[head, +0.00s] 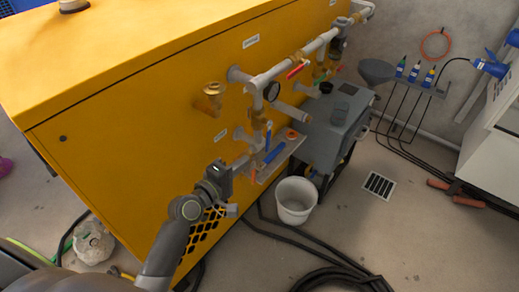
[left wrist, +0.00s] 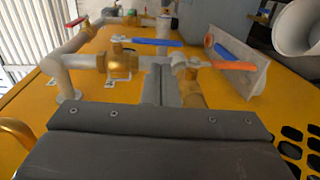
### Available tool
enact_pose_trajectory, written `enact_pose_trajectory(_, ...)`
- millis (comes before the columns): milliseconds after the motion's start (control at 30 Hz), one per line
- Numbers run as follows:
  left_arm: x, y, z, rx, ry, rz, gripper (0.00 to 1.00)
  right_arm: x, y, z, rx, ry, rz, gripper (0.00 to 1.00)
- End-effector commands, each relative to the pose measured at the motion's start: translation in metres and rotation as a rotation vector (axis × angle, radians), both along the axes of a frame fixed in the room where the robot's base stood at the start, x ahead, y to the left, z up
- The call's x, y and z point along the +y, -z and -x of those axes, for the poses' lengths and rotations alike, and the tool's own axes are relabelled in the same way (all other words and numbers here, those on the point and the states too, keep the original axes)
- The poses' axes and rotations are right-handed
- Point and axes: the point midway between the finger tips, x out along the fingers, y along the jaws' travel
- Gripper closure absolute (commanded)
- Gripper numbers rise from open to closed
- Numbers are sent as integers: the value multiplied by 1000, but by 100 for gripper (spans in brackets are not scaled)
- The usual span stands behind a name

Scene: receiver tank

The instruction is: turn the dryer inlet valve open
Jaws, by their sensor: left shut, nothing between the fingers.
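Several lever valves sit on grey pipework along the yellow cabinet (head: 130,110); I cannot tell which one is the dryer inlet valve. A blue lever (head: 268,135) hangs down along the pipe; a blue lever in the left wrist view (left wrist: 155,42) lies sideways over a brass valve body (left wrist: 118,63). Lower, there is another blue lever (head: 273,154) and an orange-red lever (head: 252,173), which also shows in the left wrist view (left wrist: 232,65). My left gripper (head: 231,169) is shut and empty, close to the lower valves. Its fingers (left wrist: 160,84) point between the brass bodies.
A grey unit (head: 337,125) stands right of the pipes. A white bucket (head: 296,200) is below. Black hoses (head: 340,278) lie on the floor.

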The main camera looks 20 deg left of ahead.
Motion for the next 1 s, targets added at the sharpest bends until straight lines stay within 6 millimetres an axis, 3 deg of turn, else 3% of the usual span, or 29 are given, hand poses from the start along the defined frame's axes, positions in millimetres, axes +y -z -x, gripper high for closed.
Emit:
enact_pose_trajectory(200, -16, 4, -42, -2, 1, 2, 100, 1, -4, -3, -1, 2, -3, 64)
enact_pose_trajectory(400, -24, 7, -66, -1, 0, 0, 100, 2, -8, -5, 0, 4, -7, 64)
enact_pose_trajectory(1000, -28, 9, -76, -2, 0, 1, 100, 4, -10, -5, 2, 8, -12, 64)
